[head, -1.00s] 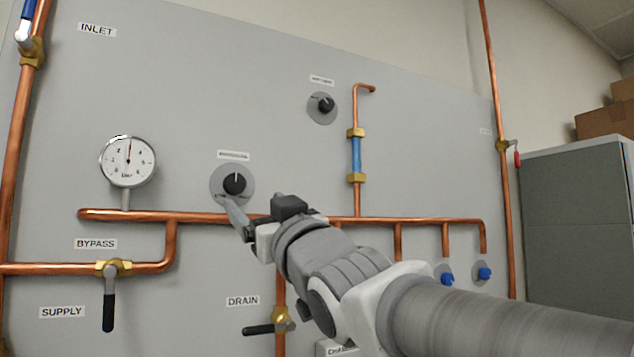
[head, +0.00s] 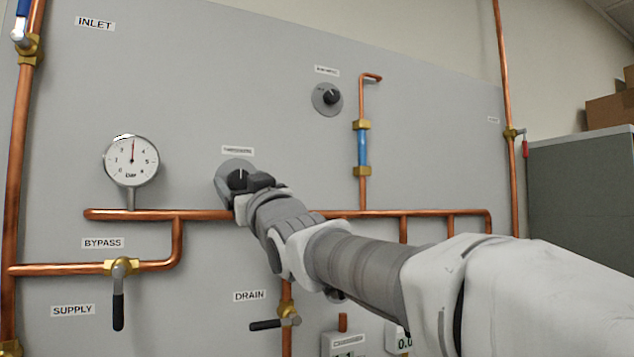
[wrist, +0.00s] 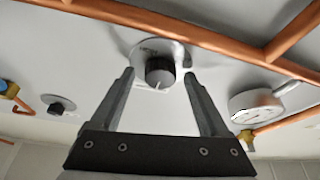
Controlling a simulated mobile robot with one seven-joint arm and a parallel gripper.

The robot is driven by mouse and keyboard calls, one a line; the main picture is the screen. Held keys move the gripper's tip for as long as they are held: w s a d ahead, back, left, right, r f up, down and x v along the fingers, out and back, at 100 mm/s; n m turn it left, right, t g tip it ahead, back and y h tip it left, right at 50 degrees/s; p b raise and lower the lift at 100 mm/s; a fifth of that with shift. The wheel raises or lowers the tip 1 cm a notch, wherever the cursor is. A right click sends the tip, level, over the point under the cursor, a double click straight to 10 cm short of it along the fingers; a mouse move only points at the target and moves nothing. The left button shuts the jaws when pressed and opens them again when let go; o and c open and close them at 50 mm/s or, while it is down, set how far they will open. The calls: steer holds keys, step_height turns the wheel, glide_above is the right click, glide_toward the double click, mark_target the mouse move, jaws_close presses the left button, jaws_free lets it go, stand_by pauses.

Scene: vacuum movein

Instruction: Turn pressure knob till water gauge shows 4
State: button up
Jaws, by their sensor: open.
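The pressure knob (head: 238,179) is black with a white pointer line, on a round grey plate on the panel. In the wrist view the knob (wrist: 160,73) sits between and just beyond the fingertips of my gripper (wrist: 158,76), which is open and apart from it on both sides. In the head view my gripper (head: 250,185) partly covers the knob's right and lower side. The water gauge (head: 131,160) is a round white dial left of the knob; its needle points nearly straight up, between 3 and 4. The gauge also shows in the wrist view (wrist: 257,105).
A copper pipe (head: 205,215) runs across just below the knob. A second black knob (head: 330,97) is at upper right, left of a vertical pipe with a blue section (head: 362,148). Bypass (head: 118,300) and drain (head: 266,324) valve handles are below.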

jaws_close()
steer(key=shift+f+m+b, duration=0.1)
steer(key=shift+m+b, duration=0.3)
steer(key=shift+b, duration=0.05)
steer(key=shift+a+m+t+h+b, duration=0.1)
steer(key=shift+m+t+h+b, duration=0.5)
steer(key=shift+m, duration=0.4)
steer(key=m+h, duration=0.1)
steer(key=m, duration=0.1)
steer(key=shift+s+m, duration=0.1)
steer(key=shift+m, duration=0.3)
steer(key=m+h+p, duration=0.1)
steer(key=m, duration=0.1)
steer(key=m+h+p, duration=0.1)
steer(key=p, duration=0.1)
steer(key=m+t+h+p, duration=0.1)
steer(key=m+p, duration=0.1)
steer(key=shift+a+r+m, duration=0.15)
steer(key=shift+r+m, duration=0.15)
steer(key=shift+r, duration=0.1)
steer(key=m+h+p, duration=0.1)
steer(key=m+p, duration=0.1)
steer(key=m, duration=0.1)
steer(key=m+h+p, duration=0.2)
steer(key=m, duration=0.2)
steer(key=shift+s+f+p, duration=0.1)
steer(key=shift+p, duration=0.3)
steer(key=shift+m+h, duration=0.3)
steer(key=shift+h, duration=0.1)
